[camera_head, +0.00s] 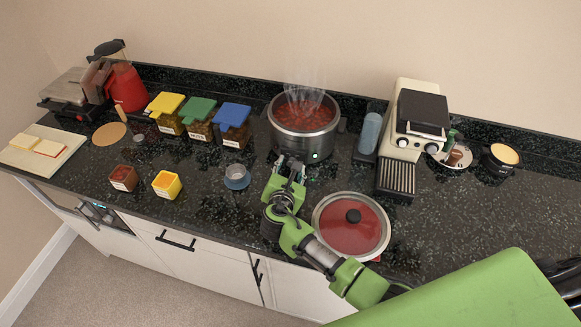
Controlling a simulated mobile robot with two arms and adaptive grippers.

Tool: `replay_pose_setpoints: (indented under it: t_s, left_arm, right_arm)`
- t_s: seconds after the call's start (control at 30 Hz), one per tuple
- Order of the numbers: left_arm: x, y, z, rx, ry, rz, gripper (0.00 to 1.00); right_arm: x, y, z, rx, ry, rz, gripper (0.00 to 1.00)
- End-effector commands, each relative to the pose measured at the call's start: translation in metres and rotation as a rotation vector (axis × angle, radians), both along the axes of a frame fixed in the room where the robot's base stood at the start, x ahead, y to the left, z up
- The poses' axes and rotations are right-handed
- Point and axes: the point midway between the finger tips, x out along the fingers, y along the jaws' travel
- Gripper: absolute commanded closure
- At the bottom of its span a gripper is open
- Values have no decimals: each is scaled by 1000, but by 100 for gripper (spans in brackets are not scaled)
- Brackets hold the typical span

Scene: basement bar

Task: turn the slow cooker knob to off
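The slow cooker (293,147) is a round steel pot, uncovered, with steaming red food inside, at the back middle of the counter. A small green light (315,155) glows low on its front. I cannot make out the knob clearly; my gripper may cover it. My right gripper (291,162) is at the cooker's lower front, left of the light. Its two fingertips are apart, with no object visibly held; I cannot tell whether they touch the cooker. A glass lid (335,235) with a black handle and reddish centre lies in front, right of my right arm. My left gripper is out of view.
A coffee machine (411,120) is right of the cooker. Jars with yellow, green and blue lids (232,114) stand left. A red kettle (127,88) is far left. The counter's front middle-left is mostly clear.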

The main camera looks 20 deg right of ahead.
Motion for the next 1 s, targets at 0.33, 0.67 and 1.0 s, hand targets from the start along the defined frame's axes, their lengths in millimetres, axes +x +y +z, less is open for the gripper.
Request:
replay_pose_setpoints:
  t_s: [0.33,0.67,1.0]
  left_arm:
    - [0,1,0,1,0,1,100]
    - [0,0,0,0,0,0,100]
    - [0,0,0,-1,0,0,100]
  right_arm:
    - [-21,10,7,2,0,2,60]
    - [-78,38,32,3,1,1,60]
    - [-101,49,43,1,0,0,60]
